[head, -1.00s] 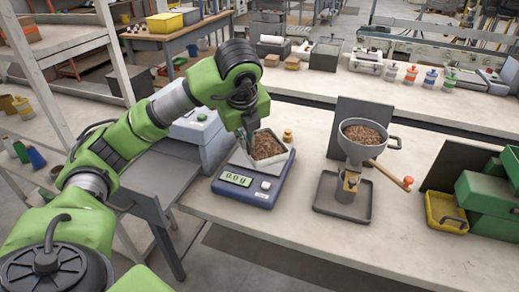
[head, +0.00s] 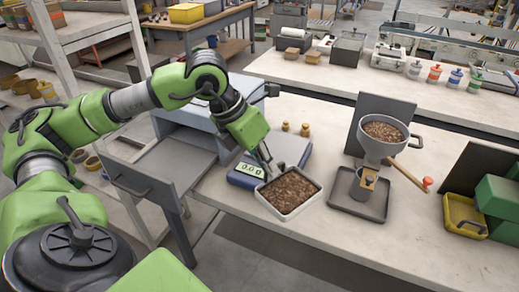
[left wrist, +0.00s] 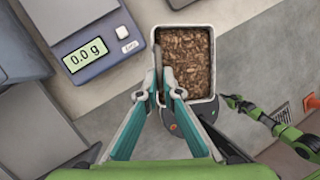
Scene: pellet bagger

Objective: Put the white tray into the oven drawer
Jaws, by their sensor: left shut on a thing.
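The white tray (head: 263,197), full of brown pellets, is in my left gripper (head: 265,163). In the left wrist view the left gripper (left wrist: 168,82) is shut on the wall of the tray (left wrist: 213,58). The tray looks about level, off the scale, near the table's front edge. The grey oven (head: 200,110) stands left of the scale, with its drawer (head: 165,158) pulled out toward me. In the left wrist view, a green arm with a dark end, seemingly my right gripper (left wrist: 232,102), is too small to read.
The blue scale (head: 245,178) reads zero beside the tray. Two brass weights (head: 304,130) stand behind it. A funnel (head: 385,140) on a stand is to the right, with a yellow bin (head: 462,230) beyond. Open floor (head: 235,262) lies before the table.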

